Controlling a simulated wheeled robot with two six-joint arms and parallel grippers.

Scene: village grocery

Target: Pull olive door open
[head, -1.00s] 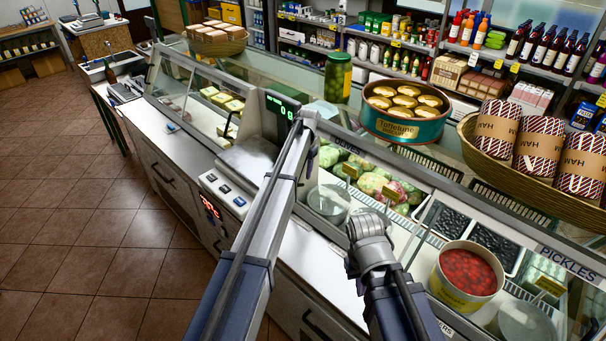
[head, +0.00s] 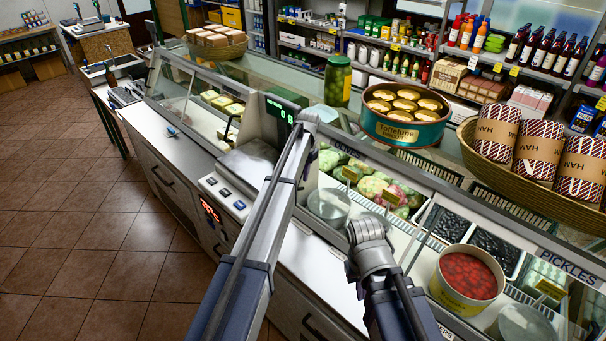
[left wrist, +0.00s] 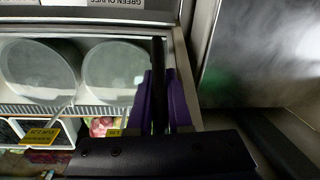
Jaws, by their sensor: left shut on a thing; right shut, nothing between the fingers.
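The counter's glass-fronted case carries an OLIVES label (head: 350,152) in the head view. In the left wrist view a GREEN OLIVES label (left wrist: 140,2) appears upside down at the top. A dark upright bar (left wrist: 158,58), apparently the door's handle, stands near the pale frame edge. My left gripper (left wrist: 159,100) has purple fingers on both sides of this bar and is shut on it. Two pale round tubs show behind the glass. In the head view my left arm reaches over the counter and its gripper is hidden. My right arm shows, but its fingers do not.
Close by are a scale (head: 225,190), a glass bowl (head: 328,207), a red-filled tub (head: 467,278), a green tin (head: 404,130), a jar (head: 337,80) and a ham basket (head: 525,185). Free tiled floor (head: 60,220) lies at the left.

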